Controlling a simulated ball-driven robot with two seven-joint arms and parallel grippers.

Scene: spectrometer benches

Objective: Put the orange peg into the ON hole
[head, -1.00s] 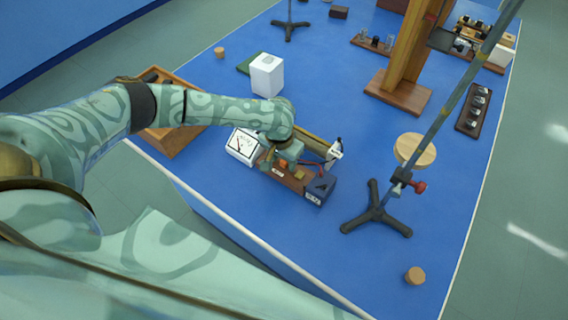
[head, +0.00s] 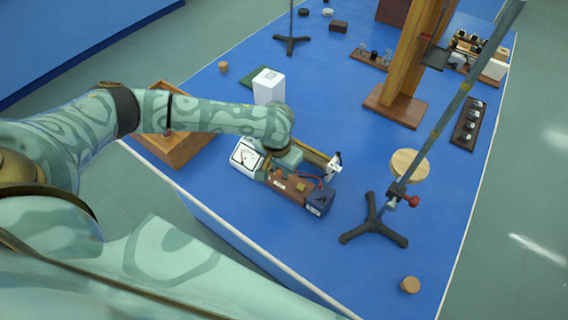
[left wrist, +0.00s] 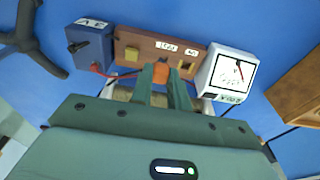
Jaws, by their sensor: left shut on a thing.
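In the left wrist view my left gripper (left wrist: 160,85) is shut on the orange peg (left wrist: 160,72). The peg's top shows between the fingertips, in front of the brown wooden block (left wrist: 148,40). The block carries small white labels and a yellowish piece (left wrist: 131,54) beside the peg. I cannot tell whether the peg is in a hole or above one; the holes are hidden. In the head view my left gripper (head: 288,160) is over the block (head: 283,181), its fingertips mostly hidden. My right gripper is not in view.
A white meter (head: 246,156) and a dark blue box (head: 320,201) stand at the block's ends, with red wires nearby. A tripod stand (head: 374,222) with a tall rod is to the right. A white box (head: 269,88) and wooden tray (head: 180,148) are behind and left.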

